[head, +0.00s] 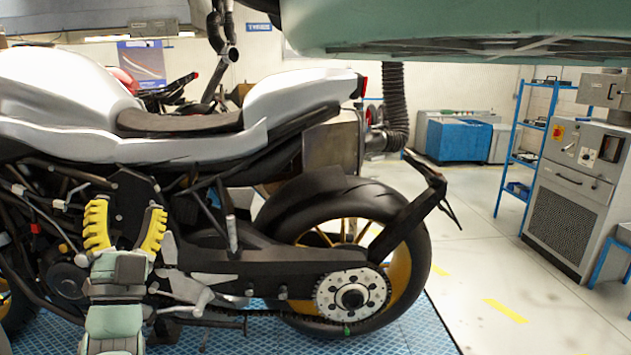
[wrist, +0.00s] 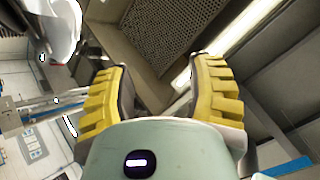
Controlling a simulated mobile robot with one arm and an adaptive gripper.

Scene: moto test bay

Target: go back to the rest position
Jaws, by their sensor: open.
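My gripper (head: 125,225) is at the lower left of the head view, in front of the motorcycle's side. Its two yellow ridged fingers point up and stand apart, with nothing between them. In the wrist view my gripper (wrist: 155,95) also shows open and empty, with the ceiling beyond it. The motorcycle (head: 190,150) has a silver-white body and a dark seat, and its rear wheel (head: 410,255) is to the right of my gripper. I cannot tell whether my gripper touches the motorcycle. No marker of a rest position shows.
The motorcycle stands on a blue patterned platform (head: 405,335). A grey control cabinet (head: 570,200) and a blue shelf rack (head: 512,160) are at the right. A blue box (head: 455,138) stands at the back. The pale floor (head: 480,255) between the platform and the cabinet is clear.

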